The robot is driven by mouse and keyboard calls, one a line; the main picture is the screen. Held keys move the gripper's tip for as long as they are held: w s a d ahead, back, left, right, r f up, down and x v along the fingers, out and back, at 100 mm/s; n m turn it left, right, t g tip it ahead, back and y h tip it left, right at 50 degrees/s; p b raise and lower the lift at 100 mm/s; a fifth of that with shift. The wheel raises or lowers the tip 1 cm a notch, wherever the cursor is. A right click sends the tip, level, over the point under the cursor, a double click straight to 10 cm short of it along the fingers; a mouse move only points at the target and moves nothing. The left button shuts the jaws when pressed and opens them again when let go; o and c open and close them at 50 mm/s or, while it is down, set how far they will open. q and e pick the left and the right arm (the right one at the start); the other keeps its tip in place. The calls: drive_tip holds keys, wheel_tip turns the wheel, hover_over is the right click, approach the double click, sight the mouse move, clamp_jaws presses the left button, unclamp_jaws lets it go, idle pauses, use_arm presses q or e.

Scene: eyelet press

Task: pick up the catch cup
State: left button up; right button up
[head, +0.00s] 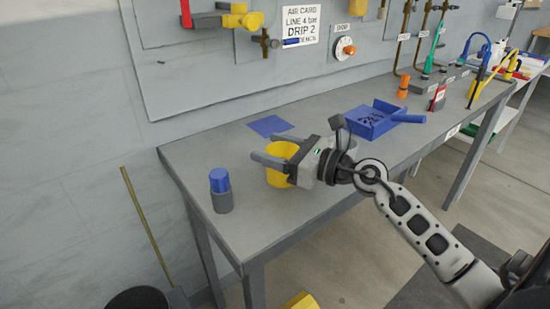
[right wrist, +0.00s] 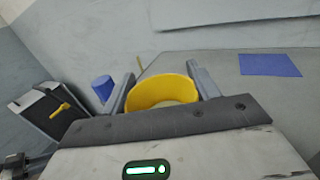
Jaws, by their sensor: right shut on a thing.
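The catch cup looks like a yellow round cup (head: 279,178), open at the top, at the left part of the grey bench. My right gripper (head: 268,159) is shut on it, with one finger on each side. In the right wrist view the yellow cup (right wrist: 162,92) shows between the two fingers of my right gripper (right wrist: 160,80), its inside visible. I cannot tell whether the cup's base touches the bench top. My left gripper is not in view.
A grey bottle with a blue cap (head: 220,190) stands left of the cup near the bench edge. A flat blue sheet (head: 270,126) lies behind. A blue tray (head: 371,121) and an orange-topped item (head: 403,87) are further right. The bench (head: 200,150) is otherwise clear nearby.

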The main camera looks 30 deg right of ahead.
use_arm(q)
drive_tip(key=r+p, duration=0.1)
drive_tip(key=p, duration=0.2)
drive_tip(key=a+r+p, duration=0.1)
drive_tip(key=p, duration=0.2)
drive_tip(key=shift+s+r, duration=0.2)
use_arm(e)
drive_tip(key=s+a+r, duration=0.2)
drive_tip(key=s+r, duration=0.3)
drive_tip(key=s, duration=0.1)
drive_tip(key=s+a+r, duration=0.3)
drive_tip(key=s+r, duration=0.2)
drive_tip(key=s, duration=0.1)
drive_tip(key=shift+s+a, duration=0.35)
drive_tip(key=shift+s, duration=0.05)
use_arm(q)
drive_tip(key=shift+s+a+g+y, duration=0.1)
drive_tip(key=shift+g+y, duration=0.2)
